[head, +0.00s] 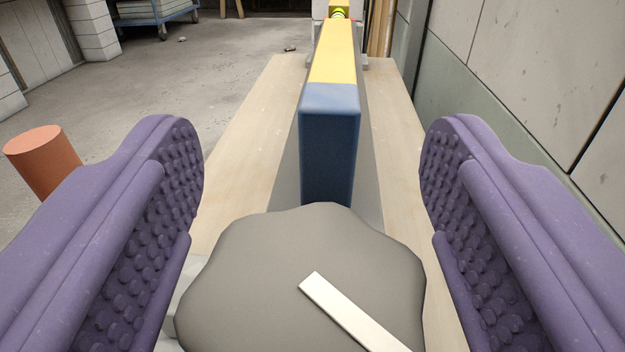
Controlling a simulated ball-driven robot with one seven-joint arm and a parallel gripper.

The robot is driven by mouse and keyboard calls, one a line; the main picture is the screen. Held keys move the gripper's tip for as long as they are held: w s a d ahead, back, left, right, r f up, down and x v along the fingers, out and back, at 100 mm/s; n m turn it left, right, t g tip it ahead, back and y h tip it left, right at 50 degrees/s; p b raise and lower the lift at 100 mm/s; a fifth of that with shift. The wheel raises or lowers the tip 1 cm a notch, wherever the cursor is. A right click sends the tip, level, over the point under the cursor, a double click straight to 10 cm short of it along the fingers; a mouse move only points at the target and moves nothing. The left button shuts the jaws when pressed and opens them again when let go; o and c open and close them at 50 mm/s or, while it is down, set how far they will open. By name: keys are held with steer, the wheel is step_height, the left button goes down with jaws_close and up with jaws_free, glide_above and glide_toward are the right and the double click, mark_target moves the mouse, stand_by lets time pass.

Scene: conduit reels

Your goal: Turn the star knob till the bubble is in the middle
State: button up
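The star knob (260,270) is grey with rounded lobes and a white stripe (345,312) that runs toward the lower right. It sits low in the middle of the head view. My gripper (313,165) has two purple, studded fingers, one on each side of the knob. The gripper is open, with visible gaps between the fingers and the knob. Behind the knob, a long yellow bar (336,55) with a blue end (330,150) runs away from me. A small green-yellow vial (338,13) shows at its far end. The bubble is too small to make out.
The bar and knob stand on a pale wooden board (245,140). An orange cylinder (42,160) stands at the left, partly behind my left finger. A panelled wall (540,90) is close on the right. A blue cart (155,15) stands far back on open concrete floor.

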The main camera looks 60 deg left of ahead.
steer(key=p+v, duration=0.2)
steer(key=v, duration=0.5)
steer(key=shift+s+d, duration=0.2)
steer(key=shift+d, duration=0.15)
steer(key=shift+f, duration=0.1)
